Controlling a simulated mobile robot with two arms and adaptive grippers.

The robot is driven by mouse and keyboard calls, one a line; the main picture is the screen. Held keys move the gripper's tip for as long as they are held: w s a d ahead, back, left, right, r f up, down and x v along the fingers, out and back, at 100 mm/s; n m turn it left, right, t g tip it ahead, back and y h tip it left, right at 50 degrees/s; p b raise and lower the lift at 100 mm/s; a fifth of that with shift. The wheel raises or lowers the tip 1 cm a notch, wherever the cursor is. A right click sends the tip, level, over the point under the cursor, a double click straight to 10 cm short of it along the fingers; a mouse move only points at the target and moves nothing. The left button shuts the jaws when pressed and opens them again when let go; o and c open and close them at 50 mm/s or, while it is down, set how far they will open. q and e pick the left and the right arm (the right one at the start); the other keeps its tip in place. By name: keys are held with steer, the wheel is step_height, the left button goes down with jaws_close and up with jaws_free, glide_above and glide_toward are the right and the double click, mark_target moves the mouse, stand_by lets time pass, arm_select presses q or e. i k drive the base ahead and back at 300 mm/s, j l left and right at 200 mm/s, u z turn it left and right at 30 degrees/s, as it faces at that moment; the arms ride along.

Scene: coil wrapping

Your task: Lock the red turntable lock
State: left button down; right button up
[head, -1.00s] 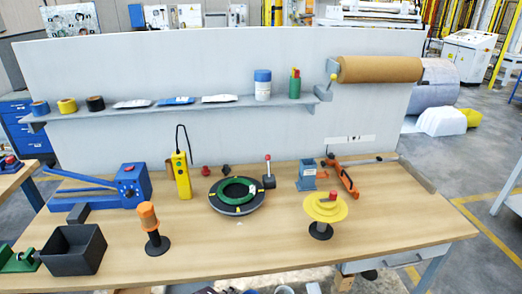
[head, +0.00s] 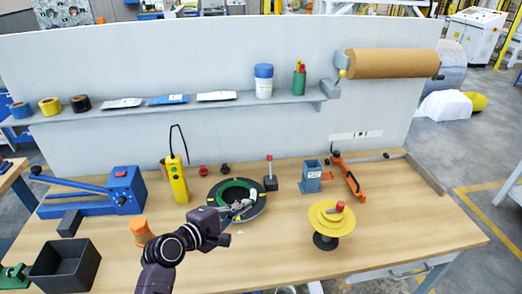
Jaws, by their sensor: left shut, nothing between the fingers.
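The turntable (head: 262,203) is a black disc carrying a green coil (head: 232,186), in the middle of the table. Just behind its right edge is a small black block with an upright red-tipped lever (head: 269,168). A small red knob (head: 203,171) sits behind the turntable on the left; I cannot tell for sure which red part is the lock. My left gripper (head: 246,207) is shut and empty, over the turntable's front and hiding part of it and of the coil. The lever stands apart, beyond the fingertips. My right gripper is out of view.
A yellow pendant (head: 178,180) stands left of the turntable. An orange-topped post (head: 140,229) is partly behind my left arm. A yellow disc stand (head: 332,218) with a red knob and a blue holder (head: 311,178) are to the right. Table is clear at front centre.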

mark_target(269, 158)
steer(key=i+j, duration=0.1)
steer(key=i, duration=0.45)
steer(key=i+j, duration=0.1)
steer(key=i, duration=0.45)
